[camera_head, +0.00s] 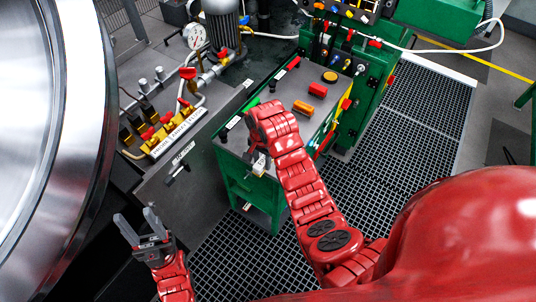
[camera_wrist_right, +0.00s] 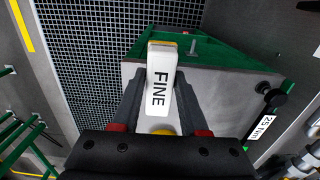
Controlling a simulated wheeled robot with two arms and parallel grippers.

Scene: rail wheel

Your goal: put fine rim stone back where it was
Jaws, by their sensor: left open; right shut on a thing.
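The fine rim stone (camera_wrist_right: 160,75) is a white block with "FINE" in black letters and a yellowish end. In the right wrist view it sits between the two grey fingers of my right gripper (camera_wrist_right: 160,92), which is shut on it. In the head view my right gripper (camera_head: 258,165) is at the near left edge of the green cabinet (camera_head: 239,187); the stone there is small and partly hidden by my arm. My left gripper (camera_head: 137,222) is open and empty at the lower left, apart from the cabinet and beside the large wheel.
A big shiny wheel (camera_head: 75,110) fills the left. Dark grating (camera_head: 405,115) covers the floor at right.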

